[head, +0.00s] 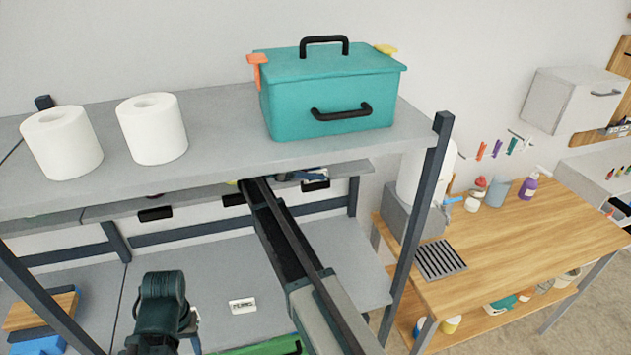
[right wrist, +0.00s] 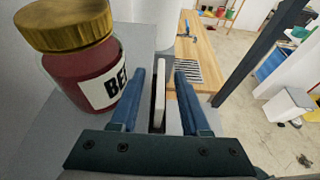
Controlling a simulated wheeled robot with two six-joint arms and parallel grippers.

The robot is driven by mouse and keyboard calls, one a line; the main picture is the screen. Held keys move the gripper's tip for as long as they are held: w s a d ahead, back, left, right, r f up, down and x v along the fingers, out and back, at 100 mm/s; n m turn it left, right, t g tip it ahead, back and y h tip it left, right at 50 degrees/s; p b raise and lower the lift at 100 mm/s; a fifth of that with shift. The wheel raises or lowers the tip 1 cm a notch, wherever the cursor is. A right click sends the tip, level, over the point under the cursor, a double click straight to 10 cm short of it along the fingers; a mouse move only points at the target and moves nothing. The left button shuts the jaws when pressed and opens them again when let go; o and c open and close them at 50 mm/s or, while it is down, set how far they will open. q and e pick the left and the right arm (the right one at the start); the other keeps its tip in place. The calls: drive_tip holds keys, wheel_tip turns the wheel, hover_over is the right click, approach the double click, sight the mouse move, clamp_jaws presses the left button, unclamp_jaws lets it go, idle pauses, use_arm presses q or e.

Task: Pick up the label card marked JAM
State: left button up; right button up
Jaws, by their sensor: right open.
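My right gripper (head: 300,176) is small and partly hidden under the upper shelf in the head view, by the front of the middle shelf. In the right wrist view its two blue fingers (right wrist: 159,76) are open. A thin pale card (right wrist: 160,100) stands upright between them, seen nearly edge-on, with gaps showing at the fingers. Its face is turned away, so I cannot read a mark on it. A red jar (right wrist: 85,68) with a gold lid and a label starting "BE" stands just left of the fingers.
The upper shelf (head: 215,140) holds two white paper rolls (head: 153,128) and a teal box (head: 330,95). Its underside is close above my right gripper. A small white card (head: 242,306) lies on the lower shelf, its writing too small to read. A dark post (head: 418,230) stands to the right.

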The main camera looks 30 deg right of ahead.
sight(324, 173)
drive_tip(key=x, duration=0.3)
drive_tip(key=shift+s+d+b, duration=0.1)
drive_tip(key=shift+d+b, duration=0.2)
drive_tip(key=shift+b, duration=0.1)
clamp_jaws()
